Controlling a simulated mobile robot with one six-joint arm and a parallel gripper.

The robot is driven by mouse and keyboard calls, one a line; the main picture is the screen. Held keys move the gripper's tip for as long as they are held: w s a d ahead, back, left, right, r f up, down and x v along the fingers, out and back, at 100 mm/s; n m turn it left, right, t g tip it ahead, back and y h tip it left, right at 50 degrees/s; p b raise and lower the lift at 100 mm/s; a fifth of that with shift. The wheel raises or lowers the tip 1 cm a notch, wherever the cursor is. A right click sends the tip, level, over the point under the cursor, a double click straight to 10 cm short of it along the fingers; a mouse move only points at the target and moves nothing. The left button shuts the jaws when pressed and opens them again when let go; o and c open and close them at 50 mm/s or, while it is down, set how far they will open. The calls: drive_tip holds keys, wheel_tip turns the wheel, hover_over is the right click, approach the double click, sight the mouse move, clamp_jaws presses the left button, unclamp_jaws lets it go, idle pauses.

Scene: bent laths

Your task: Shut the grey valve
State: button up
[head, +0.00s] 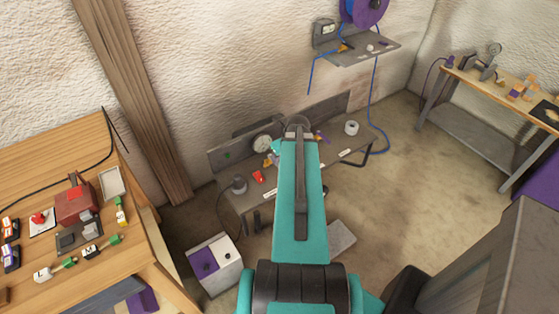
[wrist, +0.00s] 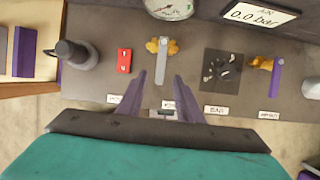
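The grey valve has a brass body (wrist: 153,46) and a grey lever (wrist: 168,62) in the wrist view. Its lever runs down the picture, across the brass body. My gripper (wrist: 161,79) is open, with its two purple-grey fingers below the valve, one on each side of the lever's lower end.
A second brass valve with a purple lever (wrist: 276,77) sits to the right, past a black dial plate (wrist: 221,72). A gauge (wrist: 169,7) and a pressure display (wrist: 257,14) are behind.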

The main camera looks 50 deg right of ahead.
drive_tip(key=p+v, duration=0.7)
drive_tip(key=v, duration=0.1)
drive_tip(key=shift+r, duration=0.25)
idle(0.4)
drive_tip(key=shift+r+p, duration=0.25)
drive_tip(key=shift+p, duration=0.75)
